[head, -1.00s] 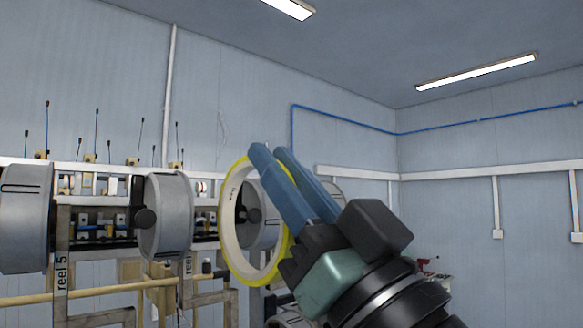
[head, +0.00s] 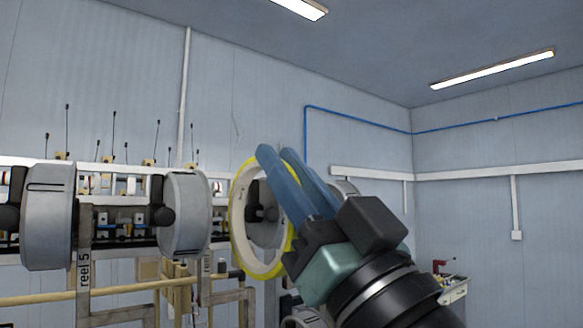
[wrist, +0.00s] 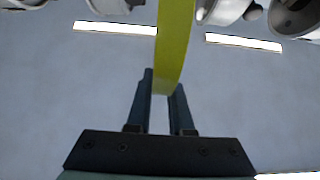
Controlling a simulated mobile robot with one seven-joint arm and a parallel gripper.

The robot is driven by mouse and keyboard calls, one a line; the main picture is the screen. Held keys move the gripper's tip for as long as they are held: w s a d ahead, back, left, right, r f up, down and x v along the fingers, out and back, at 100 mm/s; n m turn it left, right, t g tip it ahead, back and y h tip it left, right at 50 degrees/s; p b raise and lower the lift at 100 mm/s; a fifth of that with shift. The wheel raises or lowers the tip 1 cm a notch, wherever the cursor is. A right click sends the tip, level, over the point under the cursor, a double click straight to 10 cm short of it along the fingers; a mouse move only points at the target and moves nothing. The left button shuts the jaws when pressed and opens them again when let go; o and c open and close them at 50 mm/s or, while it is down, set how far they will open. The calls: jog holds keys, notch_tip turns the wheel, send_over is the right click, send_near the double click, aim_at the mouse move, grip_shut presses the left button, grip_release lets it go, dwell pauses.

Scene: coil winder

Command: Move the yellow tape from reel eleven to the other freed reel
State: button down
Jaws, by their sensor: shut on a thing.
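My gripper (head: 282,158) is shut on the yellow tape (head: 236,213), a roll with a yellow outer face and a pale inner ring. The tape is held up on edge at the gripper's left side in the head view. In the wrist view the tape (wrist: 174,45) shows edge-on as a yellow band running up from between the two blue fingers (wrist: 160,97). A grey reel (head: 265,212) shows through the tape's opening, behind it. I cannot tell which reel is reel eleven or which is the other freed reel.
Grey reels stand on the winder frame at left, one at the far left (head: 48,215) and one nearer the middle (head: 185,215). A post reads "reel 5" (head: 84,265). A tan rail (head: 130,292) runs in front. A cart with a red item (head: 440,265) stands at right.

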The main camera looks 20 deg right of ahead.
aim_at(251, 177)
jog(key=shift+w+a+b, duration=0.2)
jog(key=shift+w+a, duration=0.2)
jog(key=shift+w, duration=0.75)
jog(key=shift+w+a+b, duration=0.25)
jog(key=shift+w+a, duration=0.2)
jog(key=shift+w, duration=0.65)
jog(key=shift+w+a+b, duration=0.2)
jog(key=shift+w+a, duration=0.2)
jog(key=shift+w, duration=0.75)
jog(key=shift+d, duration=0.2)
jog(key=shift+w+d+b, duration=0.25)
jog(key=shift+d+b, duration=0.4)
jog(key=shift+d, duration=0.05)
jog(key=shift+w+d+b, duration=0.3)
jog(key=shift+d+b, duration=0.3)
jog(key=shift+d, duration=0.1)
jog(key=shift+w+d+b, duration=0.25)
jog(key=shift+d+b, duration=0.4)
jog(key=shift+d, duration=0.05)
jog(key=shift+d, duration=0.1)
jog(key=c, duration=1.1)
grip_release()
jog(key=shift+f, duration=0.1)
